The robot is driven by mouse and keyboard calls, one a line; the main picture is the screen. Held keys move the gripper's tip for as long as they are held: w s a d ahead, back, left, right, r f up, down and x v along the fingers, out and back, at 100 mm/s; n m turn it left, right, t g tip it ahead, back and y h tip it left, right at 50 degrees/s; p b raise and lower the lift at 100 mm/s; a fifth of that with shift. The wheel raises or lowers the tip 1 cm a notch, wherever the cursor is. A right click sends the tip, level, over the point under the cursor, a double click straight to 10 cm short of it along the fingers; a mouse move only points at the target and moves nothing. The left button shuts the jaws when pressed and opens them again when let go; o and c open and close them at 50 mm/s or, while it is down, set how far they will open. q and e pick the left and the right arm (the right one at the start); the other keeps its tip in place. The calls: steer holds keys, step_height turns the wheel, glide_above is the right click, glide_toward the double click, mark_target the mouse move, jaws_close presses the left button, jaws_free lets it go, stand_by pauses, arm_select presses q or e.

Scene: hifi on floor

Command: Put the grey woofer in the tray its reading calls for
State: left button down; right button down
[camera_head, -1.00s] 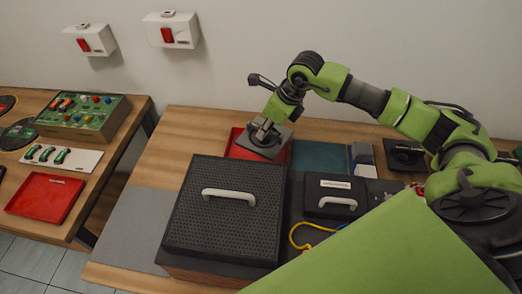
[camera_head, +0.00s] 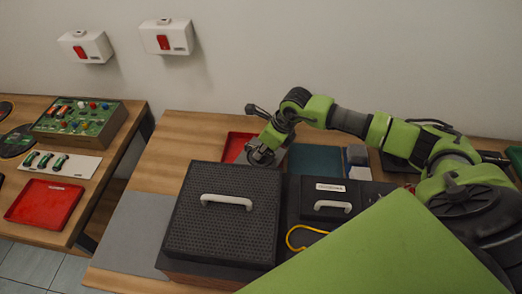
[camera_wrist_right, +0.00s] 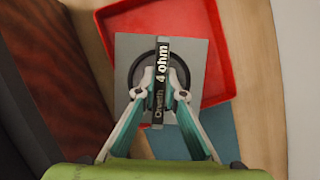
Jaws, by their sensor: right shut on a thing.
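The grey woofer (camera_wrist_right: 197,55) is a square plate with a black ring and a dark bar reading "4 ohm". My right gripper (camera_wrist_right: 164,93) is shut on its bar, and the woofer overlaps the red tray (camera_wrist_right: 222,98) in the wrist view. I cannot tell whether it touches the tray. In the head view my right gripper (camera_head: 262,156) is behind the black speaker box, and the woofer is mostly hidden. The red tray (camera_head: 233,144) shows beside it; a teal tray (camera_head: 316,160) lies to its right. My left gripper is out of view.
The large black box (camera_head: 222,225) with a white handle stands in front of the red tray. A smaller black case (camera_head: 329,188), grey blocks (camera_head: 358,160) and a yellow cable (camera_head: 296,236) are to its right. Another red tray (camera_head: 44,203) lies on the left table.

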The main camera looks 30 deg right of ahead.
steer(key=c, duration=2.1)
jaws_free()
steer(key=shift+r, duration=0.15)
steer(key=shift+s+d+r, duration=0.15)
steer(key=shift+s+r, duration=0.05)
steer(key=shift+r, duration=0.15)
steer(key=b+v, duration=0.2)
steer(key=v, duration=0.7)
steer(key=shift+d+r+b, duration=0.1)
steer(key=shift+r+b, duration=0.2)
steer(key=shift+v, duration=0.75)
